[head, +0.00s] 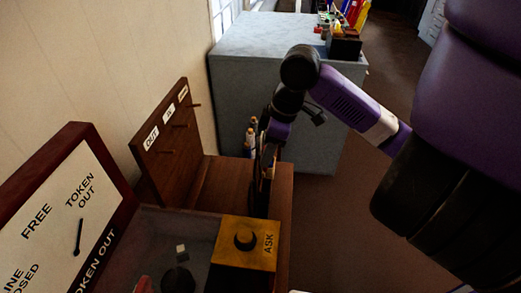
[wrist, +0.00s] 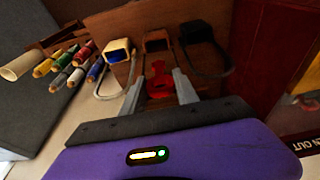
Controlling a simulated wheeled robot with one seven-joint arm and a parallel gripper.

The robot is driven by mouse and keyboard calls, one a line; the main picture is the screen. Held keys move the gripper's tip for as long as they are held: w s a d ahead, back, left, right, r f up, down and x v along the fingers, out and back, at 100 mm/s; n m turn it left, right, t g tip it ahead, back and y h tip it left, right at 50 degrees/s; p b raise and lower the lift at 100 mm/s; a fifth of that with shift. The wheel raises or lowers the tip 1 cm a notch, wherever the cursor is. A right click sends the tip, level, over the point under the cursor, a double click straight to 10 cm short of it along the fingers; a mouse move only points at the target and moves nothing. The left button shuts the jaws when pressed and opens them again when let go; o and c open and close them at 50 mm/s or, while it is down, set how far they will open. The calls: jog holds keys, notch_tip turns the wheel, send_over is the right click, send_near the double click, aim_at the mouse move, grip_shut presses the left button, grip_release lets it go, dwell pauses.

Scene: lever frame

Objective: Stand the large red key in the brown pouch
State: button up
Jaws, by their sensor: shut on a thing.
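In the wrist view my gripper (wrist: 159,80) is closed with its two grey fingers on either side of a red key (wrist: 157,72). The key's lower part lies between the fingers and its upper part points toward the pouches. A brown pouch (wrist: 156,38) with a hoop is just beyond the key, in the middle of a row of three. I cannot tell whether the key touches it.
A yellow pouch with blue inside (wrist: 117,52) and a dark pouch (wrist: 195,33) flank the brown one, both with hoops. A labelled peg board (head: 170,135), a yellow ASK box (head: 243,255) and a dial panel (head: 75,215) stand nearby.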

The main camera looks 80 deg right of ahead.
jog(key=shift+f, duration=0.2)
jog(key=shift+s+b+x, duration=0.2)
jog(key=shift+b+x, duration=0.55)
jog(key=shift+x, duration=0.15)
jog(key=shift+s+b+x, duration=0.25)
jog(key=shift+b+x, duration=0.45)
jog(key=shift+x, duration=0.25)
jog(key=shift+s+b+x, duration=0.2)
jog(key=shift+b+x, duration=0.55)
jog(key=shift+x, duration=0.15)
jog(key=shift+d, duration=0.1)
jog(key=shift+s+f+b, duration=0.1)
jog(key=shift+f+b, duration=2.35)
jog(key=shift+f, duration=0.15)
jog(key=o, duration=1.3)
jog(key=shift+o, duration=0.2)
